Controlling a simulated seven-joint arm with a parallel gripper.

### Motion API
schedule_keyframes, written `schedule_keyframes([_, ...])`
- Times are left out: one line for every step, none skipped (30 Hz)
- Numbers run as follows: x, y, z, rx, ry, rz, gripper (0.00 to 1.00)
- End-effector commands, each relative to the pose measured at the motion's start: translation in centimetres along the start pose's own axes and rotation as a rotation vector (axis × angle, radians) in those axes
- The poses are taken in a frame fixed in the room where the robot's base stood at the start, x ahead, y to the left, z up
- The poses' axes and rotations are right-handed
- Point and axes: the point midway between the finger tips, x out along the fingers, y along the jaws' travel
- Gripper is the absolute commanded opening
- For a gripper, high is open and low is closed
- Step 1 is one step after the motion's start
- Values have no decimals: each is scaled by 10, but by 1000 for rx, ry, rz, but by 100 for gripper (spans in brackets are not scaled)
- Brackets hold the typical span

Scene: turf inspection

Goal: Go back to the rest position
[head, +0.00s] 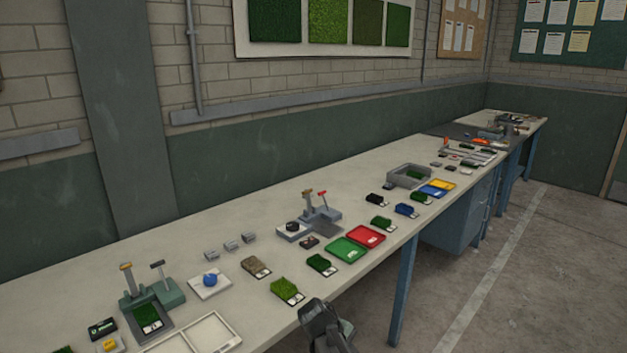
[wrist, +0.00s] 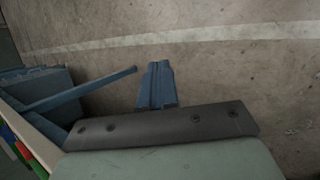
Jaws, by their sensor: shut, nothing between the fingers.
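My gripper (wrist: 157,68) shows in the wrist view with its two blue-grey fingers together and nothing between them. It is over the concrete floor, beside the bench and clear of everything on it. In the head view a dark grey part of my arm shows at the bottom, by the front edge of the long pale bench (head: 240,290). The fingertips cannot be made out there.
Turf samples, such as a bright green one (head: 286,289), lie near the front edge. A green tray (head: 348,250) and a red tray (head: 366,236) lie farther along. A blue bench leg (head: 403,290) stands below. The floor (head: 540,270) at right is free.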

Motion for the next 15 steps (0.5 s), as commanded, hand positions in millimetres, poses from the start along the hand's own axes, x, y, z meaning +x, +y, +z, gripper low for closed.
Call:
schedule_keyframes([16, -10, 5, 8, -12, -26, 0])
schedule_keyframes([25, -16, 7, 15, -17, -41, 0])
schedule_keyframes([37, -23, 10, 24, -23, -61, 0])
schedule_keyframes([45, -29, 12, 31, -27, -76, 0])
schedule_keyframes([54, -35, 14, 38, -32, -90, 0])
schedule_keyframes([64, -42, 18, 49, -39, -111, 0])
schedule_keyframes([73, -48, 21, 56, -46, -126, 0])
schedule_keyframes([80, -54, 24, 64, -51, -141, 0])
schedule_keyframes([91, -62, 27, 75, -58, -161, 0])
schedule_keyframes([98, -68, 30, 83, -63, -175, 0])
schedule_keyframes([106, -75, 33, 91, -69, -191, 0])
schedule_keyframes([116, -83, 38, 104, -78, -211, 0])
schedule_keyframes([123, -90, 41, 113, -85, -226, 0])
schedule_keyframes([130, -96, 45, 122, -90, -242, 0])
schedule_keyframes([139, -105, 49, 135, -99, -261, 0])
